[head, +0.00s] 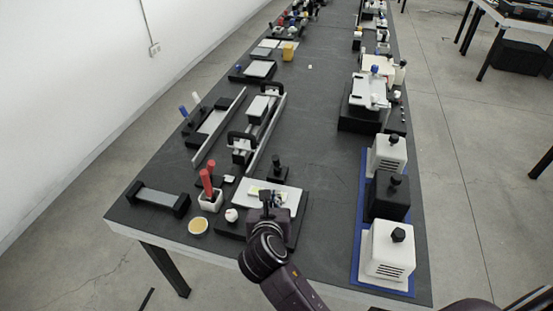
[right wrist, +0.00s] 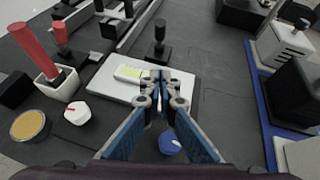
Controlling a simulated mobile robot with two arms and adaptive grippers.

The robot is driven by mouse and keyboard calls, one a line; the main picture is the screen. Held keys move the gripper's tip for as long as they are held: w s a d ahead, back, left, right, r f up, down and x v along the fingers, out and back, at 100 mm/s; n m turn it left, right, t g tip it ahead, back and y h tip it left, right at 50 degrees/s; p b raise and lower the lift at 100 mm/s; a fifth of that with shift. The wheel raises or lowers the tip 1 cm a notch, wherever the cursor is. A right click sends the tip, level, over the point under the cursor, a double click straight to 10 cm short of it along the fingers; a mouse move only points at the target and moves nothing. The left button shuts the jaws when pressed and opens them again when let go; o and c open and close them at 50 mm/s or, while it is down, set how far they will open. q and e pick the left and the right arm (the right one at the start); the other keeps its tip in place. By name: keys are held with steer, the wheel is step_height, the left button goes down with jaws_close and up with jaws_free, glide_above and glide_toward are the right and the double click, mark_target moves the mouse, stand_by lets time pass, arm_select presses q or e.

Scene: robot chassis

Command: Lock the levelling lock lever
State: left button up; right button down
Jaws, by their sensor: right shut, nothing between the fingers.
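My right gripper (head: 267,203) is shut and empty. It is over the black base (head: 297,232) with a white plate (head: 284,193) near the table's near end. In the right wrist view its fingertips (right wrist: 161,82) meet in front of the white plate (right wrist: 109,87) and hide part of it. A white knob with a red mark (right wrist: 76,113) is left of the plate. A black post with a knob (right wrist: 160,40) stands behind it. I cannot tell which part is the levelling lock lever. My left gripper is not in view.
Red-handled tools (head: 207,181) stand in a white cup (head: 210,202) to the left, near a round yellow dish (head: 198,226). White and black boxes with knobs (head: 387,248) line a blue mat (head: 357,235) on the right. Dark tabletop (head: 325,170) between them is clear.

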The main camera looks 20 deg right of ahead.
glide_toward(276, 165)
steer(key=f, duration=0.1)
steer(key=w+f, duration=0.1)
steer(key=f, duration=0.1)
steer(key=d+f, duration=0.1)
steer(key=shift+w+f, duration=0.15)
steer(key=shift+f, duration=0.05)
steer(key=shift+w+d+r+p, duration=0.15)
steer(key=shift+w+r+p, duration=0.1)
steer(key=shift+w, duration=0.35)
steer(key=shift+w+d+r+p, duration=0.15)
steer(key=shift+w+d+r, duration=0.1)
steer(key=shift+w, duration=0.3)
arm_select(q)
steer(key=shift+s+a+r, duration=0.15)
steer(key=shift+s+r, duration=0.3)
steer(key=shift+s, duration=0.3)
arm_select(e)
steer(key=shift+w+d+r, duration=0.15)
steer(key=shift+w, duration=0.45)
steer(key=shift+w, duration=0.1)
